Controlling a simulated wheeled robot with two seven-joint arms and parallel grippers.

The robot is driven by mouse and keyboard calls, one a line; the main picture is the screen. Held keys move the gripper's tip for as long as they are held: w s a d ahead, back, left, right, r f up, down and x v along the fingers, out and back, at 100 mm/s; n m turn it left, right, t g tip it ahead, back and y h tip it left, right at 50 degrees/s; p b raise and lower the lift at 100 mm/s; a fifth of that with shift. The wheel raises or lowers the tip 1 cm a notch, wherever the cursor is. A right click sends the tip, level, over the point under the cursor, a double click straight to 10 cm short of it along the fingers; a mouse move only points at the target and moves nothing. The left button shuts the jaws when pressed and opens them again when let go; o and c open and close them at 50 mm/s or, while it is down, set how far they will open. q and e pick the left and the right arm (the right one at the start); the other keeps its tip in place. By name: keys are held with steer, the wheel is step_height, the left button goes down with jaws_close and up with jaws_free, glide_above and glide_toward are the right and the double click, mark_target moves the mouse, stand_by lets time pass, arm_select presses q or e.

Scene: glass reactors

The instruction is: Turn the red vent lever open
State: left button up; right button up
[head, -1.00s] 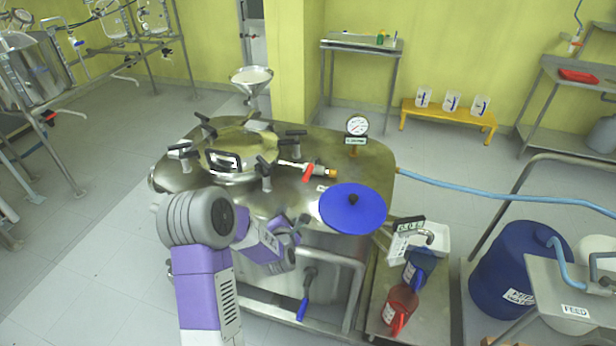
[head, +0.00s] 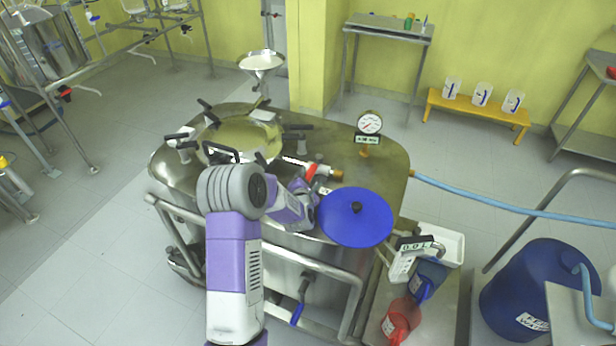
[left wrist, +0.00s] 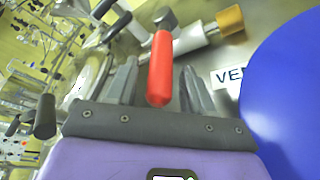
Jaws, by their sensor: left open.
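The red vent lever (left wrist: 160,70) sits on a short metal vent pipe with a brass end (left wrist: 230,20) on the steel reactor lid. In the head view the red lever (head: 312,170) shows just beyond my left gripper (head: 304,186). In the left wrist view my left gripper (left wrist: 158,88) is open, with one finger on each side of the red lever. The lever's handle points toward the palm, and I cannot tell whether either finger touches it. My right gripper is not in view.
A blue round lid (head: 355,217) lies right of the lever, near the gripper. A pressure gauge (head: 369,124) stands behind it. Black clamp knobs ring the reactor hatch (head: 240,140) on the left. A label (left wrist: 224,77) lies beside the lever.

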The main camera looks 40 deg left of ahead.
arm_select(q)
steer(key=shift+x, duration=0.8)
steer(key=shift+c, duration=0.3)
jaws_close()
